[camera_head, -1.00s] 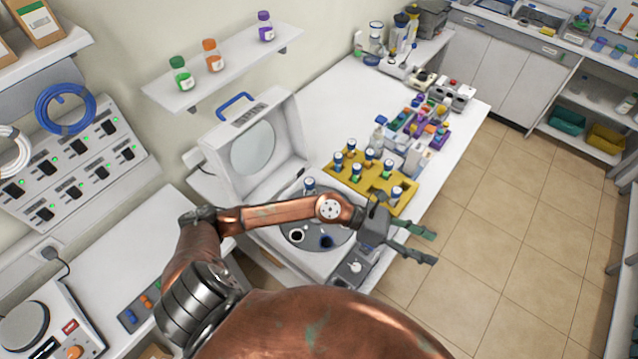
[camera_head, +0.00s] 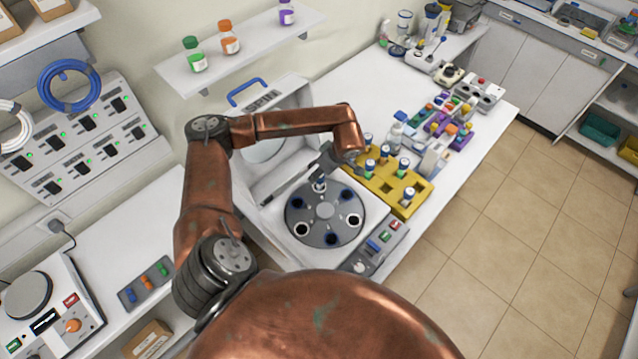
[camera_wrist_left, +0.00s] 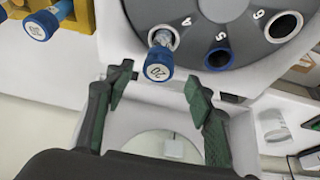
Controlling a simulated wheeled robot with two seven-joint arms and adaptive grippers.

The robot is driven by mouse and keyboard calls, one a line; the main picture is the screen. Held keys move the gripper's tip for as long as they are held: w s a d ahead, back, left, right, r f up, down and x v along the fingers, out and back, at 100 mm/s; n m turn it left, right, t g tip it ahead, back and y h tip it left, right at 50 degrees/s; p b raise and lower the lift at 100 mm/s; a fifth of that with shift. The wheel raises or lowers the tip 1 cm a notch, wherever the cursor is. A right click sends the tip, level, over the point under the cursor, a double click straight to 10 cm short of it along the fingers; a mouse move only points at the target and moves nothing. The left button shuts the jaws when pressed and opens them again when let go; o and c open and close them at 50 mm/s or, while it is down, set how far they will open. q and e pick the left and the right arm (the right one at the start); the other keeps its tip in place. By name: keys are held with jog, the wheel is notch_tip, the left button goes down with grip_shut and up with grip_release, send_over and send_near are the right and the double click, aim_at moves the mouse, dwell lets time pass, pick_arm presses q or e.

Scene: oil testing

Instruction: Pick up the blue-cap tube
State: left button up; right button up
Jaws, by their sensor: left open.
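A tube with a blue cap marked "20" (camera_wrist_left: 159,66) stands in a slot of the dark grey rotor (camera_wrist_left: 230,30). In the head view, this blue-cap tube (camera_head: 319,186) is at the back of the rotor (camera_head: 324,243), inside the open centrifuge. My left gripper (camera_head: 322,166) is above and behind it. In the left wrist view my left gripper (camera_wrist_left: 157,80) is open, with one fingertip on each side of the cap and space visible on both sides. The tube's lower part is hidden in the slot. My right gripper is not in view.
A yellow rack (camera_head: 415,187) with several blue-cap tubes stands right of the centrifuge. The raised centrifuge lid (camera_head: 285,173) is behind my gripper, partly hidden by my arm. Coloured racks and bottles (camera_head: 398,135) stand farther back. The rotor has other, empty-looking slots.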

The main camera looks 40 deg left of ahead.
aim_at(319, 184)
pick_arm(q)
jog(key=x, duration=0.1)
jog(key=b+x, duration=0.1)
jog(key=x, duration=0.1)
jog(key=b+x, duration=0.1)
jog(key=x, duration=0.1)
jog(key=shift+w+d+f, duration=0.1)
jog(key=shift+w+d, duration=0.05)
jog(key=shift+d, duration=0.15)
jog(key=shift+c, duration=0.7)
jog(key=c, duration=1.1)
